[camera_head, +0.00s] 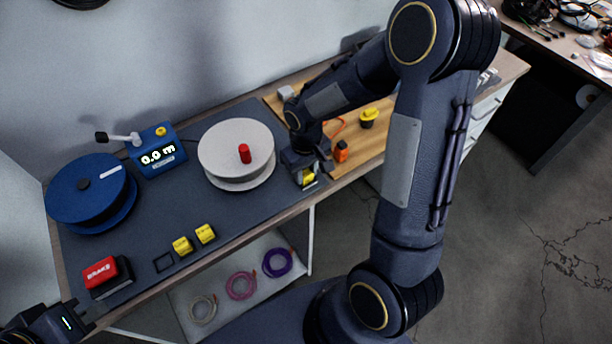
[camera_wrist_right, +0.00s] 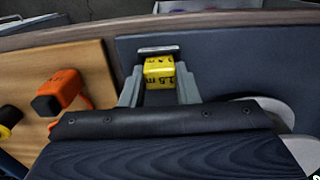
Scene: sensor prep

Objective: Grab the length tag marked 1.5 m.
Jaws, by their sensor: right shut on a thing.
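A yellow length tag (camera_wrist_right: 159,72) sits between the two fingers of my right gripper (camera_wrist_right: 160,88) in the right wrist view. Part of its black print shows and reads like "1.5 m". In the head view the tag (camera_head: 307,177) shows below my right gripper (camera_head: 305,172), near the front edge of the dark mat. The gripper is shut on it. Two more yellow tags (camera_head: 182,246) and (camera_head: 205,233) stand further left on the mat. My left gripper (camera_head: 88,312) is at the lower left corner, away from the tags; its fingertips are hard to make out.
A white reel (camera_head: 225,140), a blue reel (camera_head: 85,190), a 0.0 m counter (camera_head: 158,152) and a red BRAKE block (camera_head: 101,271) stand on the mat. An orange item (camera_head: 341,152) is on the wooden board to the right. Coiled cables (camera_head: 240,285) lie on the lower shelf.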

